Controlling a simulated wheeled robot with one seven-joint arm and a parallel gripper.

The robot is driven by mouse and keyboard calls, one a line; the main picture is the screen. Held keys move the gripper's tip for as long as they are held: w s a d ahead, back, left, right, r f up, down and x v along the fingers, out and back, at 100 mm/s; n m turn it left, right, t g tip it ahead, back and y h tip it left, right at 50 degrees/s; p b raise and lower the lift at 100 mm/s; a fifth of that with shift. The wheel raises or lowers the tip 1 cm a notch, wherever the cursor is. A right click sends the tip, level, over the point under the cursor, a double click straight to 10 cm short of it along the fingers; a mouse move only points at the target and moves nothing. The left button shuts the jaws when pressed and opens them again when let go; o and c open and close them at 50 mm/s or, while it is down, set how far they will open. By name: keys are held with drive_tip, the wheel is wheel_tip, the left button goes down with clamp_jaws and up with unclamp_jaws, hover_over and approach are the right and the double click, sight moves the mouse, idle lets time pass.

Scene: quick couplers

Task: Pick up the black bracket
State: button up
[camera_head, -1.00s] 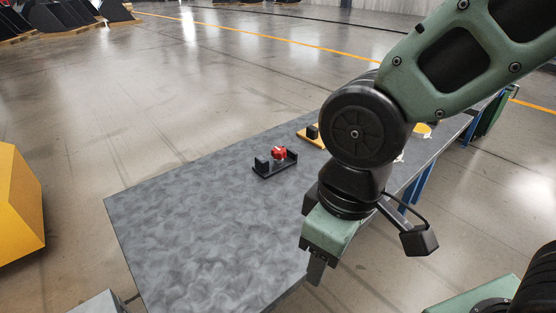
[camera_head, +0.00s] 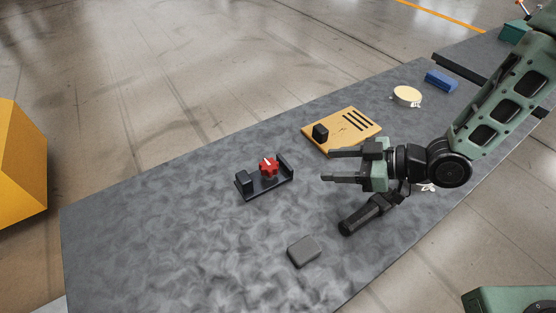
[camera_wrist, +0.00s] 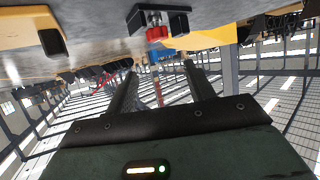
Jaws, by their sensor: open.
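The black bracket (camera_head: 262,187), a flat base with raised ends, stands on the grey table with a red knob-like part (camera_head: 268,166) on it. It also shows near the top of the wrist view (camera_wrist: 178,21), beyond the fingers. My gripper (camera_head: 328,165) is to the right of the bracket, apart from it. Its two fingers point left towards the bracket, spread apart and empty. In the wrist view the fingers (camera_wrist: 160,72) have nothing between them.
A yellow board (camera_head: 346,131) with a black block (camera_head: 320,133) lies behind my gripper. A dark grey block (camera_head: 304,251) and a black handle-shaped object (camera_head: 366,214) are in front. A cream disc (camera_head: 407,96) and blue block (camera_head: 441,81) are farther right. The left table is clear.

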drive_tip(key=p, duration=0.2)
approach(272, 165)
drive_tip(key=x, duration=0.4)
drive_tip(key=shift+a, duration=0.4)
drive_tip(key=shift+p+x, duration=1.1)
drive_tip(key=shift+x, duration=1.9)
drive_tip(key=shift+w+d+f, duration=0.1)
drive_tip(key=shift+w+f, duration=0.05)
drive_tip(key=shift+c, duration=0.2)
drive_tip(key=c, duration=0.9)
